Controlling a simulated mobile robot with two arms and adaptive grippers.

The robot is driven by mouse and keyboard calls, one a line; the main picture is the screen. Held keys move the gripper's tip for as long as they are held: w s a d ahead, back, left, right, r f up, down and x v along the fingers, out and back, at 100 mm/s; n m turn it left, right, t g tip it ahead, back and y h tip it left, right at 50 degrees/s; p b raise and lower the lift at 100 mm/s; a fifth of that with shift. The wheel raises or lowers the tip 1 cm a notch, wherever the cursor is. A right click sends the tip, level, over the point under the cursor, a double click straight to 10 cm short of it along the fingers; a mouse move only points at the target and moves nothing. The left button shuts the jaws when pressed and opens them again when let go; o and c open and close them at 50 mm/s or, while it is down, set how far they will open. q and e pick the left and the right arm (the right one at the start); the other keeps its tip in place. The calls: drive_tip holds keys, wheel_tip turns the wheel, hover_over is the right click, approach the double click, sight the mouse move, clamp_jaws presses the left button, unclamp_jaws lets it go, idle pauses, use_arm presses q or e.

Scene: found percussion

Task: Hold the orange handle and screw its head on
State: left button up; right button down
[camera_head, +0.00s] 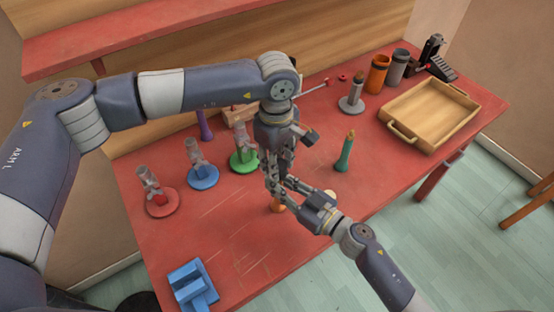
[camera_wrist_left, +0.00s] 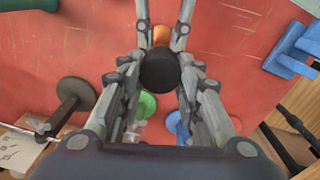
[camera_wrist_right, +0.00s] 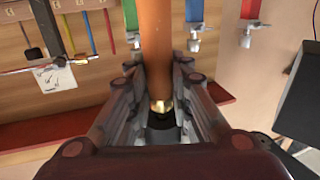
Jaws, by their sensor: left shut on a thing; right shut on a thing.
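The orange handle (camera_wrist_right: 156,45) stands roughly upright over the table, its brass-coloured end (camera_wrist_right: 160,106) uppermost. It also shows low in the head view (camera_head: 278,206). My right gripper (camera_head: 291,192) comes in from the lower right and is shut on the handle. My left gripper (camera_head: 272,180) reaches down from above. It is shut on a black round head (camera_wrist_left: 159,70), with the orange handle just beyond in the left wrist view (camera_wrist_left: 161,36). The head is directly above the handle's brass end. I cannot tell whether they touch or whether the thread is engaged. Fingers hide the head in the head view.
Red (camera_head: 162,203), blue (camera_head: 202,177) and green (camera_head: 243,161) stands are left of the grippers. A teal handle (camera_head: 345,152) stands to the right. A blue block (camera_head: 191,285) is front left. A wooden tray (camera_head: 405,134) and an orange cup (camera_head: 377,76) are back right.

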use_arm(q)
drive_tip(key=shift+f, duration=0.55)
drive_tip(key=m, duration=0.4)
drive_tip(key=shift+w+m, duration=0.1)
drive_tip(key=shift+m, duration=0.2)
drive_tip(key=m, duration=0.6)
drive_tip(key=shift+d, duration=0.15)
drive_tip(key=m, duration=0.6)
drive_tip(key=shift+d, duration=0.15)
drive_tip(key=m, duration=0.6)
drive_tip(key=o, duration=0.9)
